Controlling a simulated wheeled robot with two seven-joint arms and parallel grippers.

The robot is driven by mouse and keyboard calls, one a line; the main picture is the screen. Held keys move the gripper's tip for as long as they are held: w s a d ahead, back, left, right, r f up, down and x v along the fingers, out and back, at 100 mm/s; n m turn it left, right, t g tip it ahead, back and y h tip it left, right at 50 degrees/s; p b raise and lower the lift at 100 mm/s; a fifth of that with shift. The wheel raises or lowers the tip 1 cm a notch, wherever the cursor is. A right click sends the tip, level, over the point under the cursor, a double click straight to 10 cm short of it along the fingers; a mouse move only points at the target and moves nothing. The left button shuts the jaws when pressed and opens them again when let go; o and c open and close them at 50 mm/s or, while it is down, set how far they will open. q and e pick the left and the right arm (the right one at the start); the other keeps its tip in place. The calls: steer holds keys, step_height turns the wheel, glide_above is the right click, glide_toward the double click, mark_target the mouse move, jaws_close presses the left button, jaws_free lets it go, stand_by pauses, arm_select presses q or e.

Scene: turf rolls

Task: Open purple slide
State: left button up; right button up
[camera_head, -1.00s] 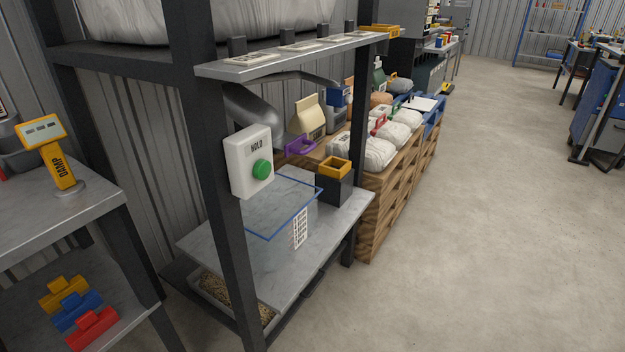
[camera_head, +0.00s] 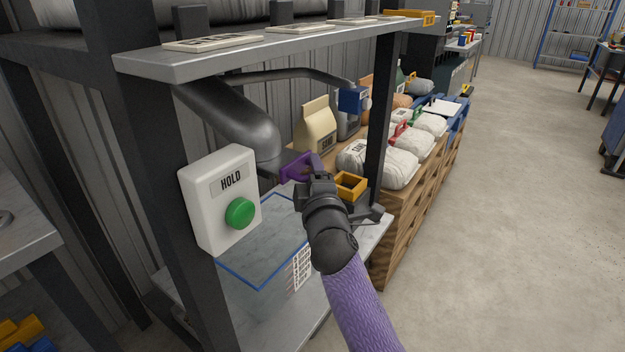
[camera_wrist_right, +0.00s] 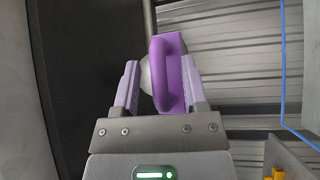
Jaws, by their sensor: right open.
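The purple slide (camera_head: 296,168) is a purple loop handle by the lower end of the dark grey pipe (camera_head: 240,125), behind the HOLD box. It also shows in the right wrist view (camera_wrist_right: 172,80), between the two fingers. My right gripper (camera_head: 312,172) is at the slide; its fingers are partly hidden in the head view. In the right wrist view my right gripper (camera_wrist_right: 160,88) is open, with one finger on each side of the handle and a visible gap on the left. My left gripper is not in view.
A white HOLD box with a green button (camera_head: 240,212) is on the near post. A blue-edged clear bin (camera_head: 262,262) stands below the pipe. A yellow-topped dark block (camera_head: 350,184) is right of the gripper. A shelf (camera_head: 150,62) hangs above; a dark post (camera_head: 380,130) stands beyond.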

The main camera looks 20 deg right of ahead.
jaws_close()
stand_by(1.0)
stand_by(0.4)
